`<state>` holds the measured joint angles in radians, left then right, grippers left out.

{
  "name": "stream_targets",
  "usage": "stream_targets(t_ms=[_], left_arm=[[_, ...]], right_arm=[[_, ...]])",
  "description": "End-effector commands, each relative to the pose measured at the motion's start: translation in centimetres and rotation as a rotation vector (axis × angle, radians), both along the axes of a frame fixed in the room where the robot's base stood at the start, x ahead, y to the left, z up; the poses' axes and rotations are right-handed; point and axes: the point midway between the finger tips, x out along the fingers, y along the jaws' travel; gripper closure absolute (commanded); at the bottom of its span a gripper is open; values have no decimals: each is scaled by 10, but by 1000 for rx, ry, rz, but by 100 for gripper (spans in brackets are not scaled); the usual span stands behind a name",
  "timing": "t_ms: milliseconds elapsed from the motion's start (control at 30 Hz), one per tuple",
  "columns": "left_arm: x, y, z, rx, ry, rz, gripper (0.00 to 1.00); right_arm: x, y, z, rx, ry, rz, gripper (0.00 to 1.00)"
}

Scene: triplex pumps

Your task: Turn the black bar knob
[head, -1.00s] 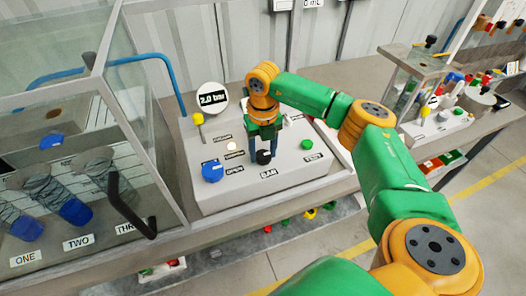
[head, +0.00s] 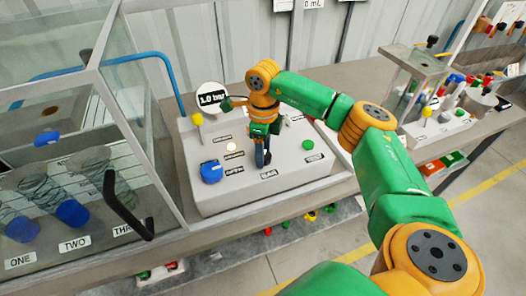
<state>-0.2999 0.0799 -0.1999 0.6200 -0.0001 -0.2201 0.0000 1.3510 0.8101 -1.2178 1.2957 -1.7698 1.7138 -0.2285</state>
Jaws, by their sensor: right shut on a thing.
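The black bar knob (head: 266,159) is on the sloped top of the grey control box (head: 300,180), just above the BAR label (head: 269,174). It is mostly hidden by my right gripper (head: 262,155), which points down from above and is shut on it. The fingers now line up nearly one behind the other in the head view. The round white gauge (head: 211,98) behind the box reads 1.0 bar. My left gripper is not in view.
A blue knob (head: 211,172), a pale lit button (head: 231,147), a green button (head: 308,145) and a yellow-topped stick (head: 197,119) surround the bar knob. A glass-walled case with blue-ended cylinders stands left, with a black handle (head: 127,208). Another station is at right.

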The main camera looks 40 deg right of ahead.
Motion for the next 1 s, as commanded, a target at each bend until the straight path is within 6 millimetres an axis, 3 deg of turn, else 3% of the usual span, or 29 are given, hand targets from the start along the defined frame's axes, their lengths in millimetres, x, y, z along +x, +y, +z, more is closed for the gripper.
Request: stream_targets(t_ms=[500, 1000], left_arm=[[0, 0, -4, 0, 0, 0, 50], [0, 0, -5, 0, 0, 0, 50]], right_arm=[[2, 0, 3, 0, -10, 446, 100], [2, -1, 3, -2, -10, 658, 100]])
